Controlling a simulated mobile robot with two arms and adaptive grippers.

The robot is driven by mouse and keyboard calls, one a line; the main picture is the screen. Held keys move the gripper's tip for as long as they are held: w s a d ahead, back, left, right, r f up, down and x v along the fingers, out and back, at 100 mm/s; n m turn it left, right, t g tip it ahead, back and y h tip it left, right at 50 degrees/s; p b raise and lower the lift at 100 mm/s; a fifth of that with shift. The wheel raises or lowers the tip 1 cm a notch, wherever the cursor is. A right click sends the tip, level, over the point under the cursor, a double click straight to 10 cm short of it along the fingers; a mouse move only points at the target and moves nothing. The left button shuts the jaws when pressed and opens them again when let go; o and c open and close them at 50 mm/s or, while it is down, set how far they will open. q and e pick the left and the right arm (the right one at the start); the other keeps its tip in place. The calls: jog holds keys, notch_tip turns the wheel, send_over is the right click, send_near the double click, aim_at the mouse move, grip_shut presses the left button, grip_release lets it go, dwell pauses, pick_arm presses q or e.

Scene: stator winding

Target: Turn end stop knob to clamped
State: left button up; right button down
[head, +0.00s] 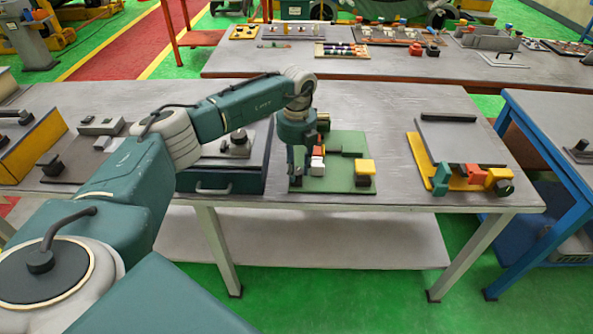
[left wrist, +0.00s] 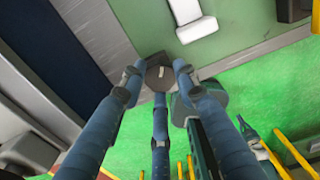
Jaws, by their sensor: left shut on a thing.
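The end stop knob (left wrist: 160,77) is a dark round knob with a small pale mark on its face. It sits at the edge of a green board (head: 340,183) on the table. My left gripper (head: 298,178) is lowered over the front left corner of the board. In the left wrist view, the fingers of my left gripper (left wrist: 158,82) are closed around the knob, touching its sides. In the head view the knob is mostly hidden by the fingers. A white block (head: 317,164) stands just right of the gripper and also shows in the left wrist view (left wrist: 196,28). My right gripper is out of view.
A yellow block (head: 365,167) sits at the board's right side. A dark blue unit (head: 225,180) stands left of the board. A yellow fixture with a grey plate (head: 450,130) is farther right. The tabletop between the board and that fixture is clear.

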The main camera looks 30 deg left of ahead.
aim_at(296, 171)
pick_arm(q)
jog(key=m+b, duration=0.1)
jog(key=m, duration=0.2)
jog(key=shift+f+m, duration=0.15)
jog(key=shift+m, duration=0.25)
jog(key=m+b, duration=0.1)
jog(key=m, duration=0.1)
jog(key=shift+m, duration=0.3)
jog(key=m+b, duration=0.1)
jog(key=m, duration=0.3)
jog(key=shift+s+m, duration=0.1)
jog(key=shift+m, duration=0.2)
jog(key=shift+b, duration=0.3)
jog(key=o, duration=0.9)
jog(key=shift+s, duration=0.1)
jog(key=shift+r, duration=0.2)
notch_tip(296, 171, up, 12)
jog(key=shift+f, duration=0.1)
